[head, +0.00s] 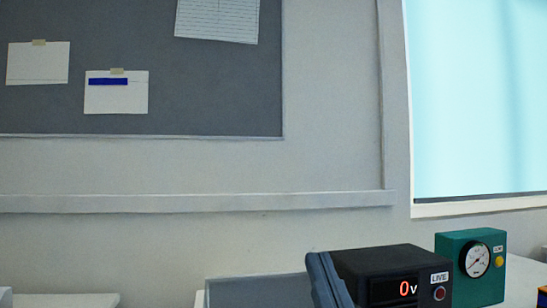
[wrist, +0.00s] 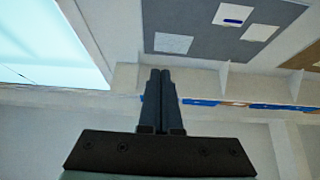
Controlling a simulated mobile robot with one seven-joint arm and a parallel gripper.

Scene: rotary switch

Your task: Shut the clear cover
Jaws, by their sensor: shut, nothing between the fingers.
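The clear cover is not visible in either view. My gripper (wrist: 161,73) shows in the wrist view with its two dark fingers together and nothing between them. It points toward a wall, with no switch or cover near the fingertips. In the head view, a blue-grey upright piece (head: 326,281) stands at the bottom edge, in front of the left side of a black meter box; I cannot tell what it is.
The black meter box (head: 390,260) reads 0 V and has a LIVE label. A green box with a round gauge (head: 470,270) stands to its right. A grey pinboard (head: 200,90) hangs on the wall; a bright window (head: 475,100) is at right. Most of the bench is out of view.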

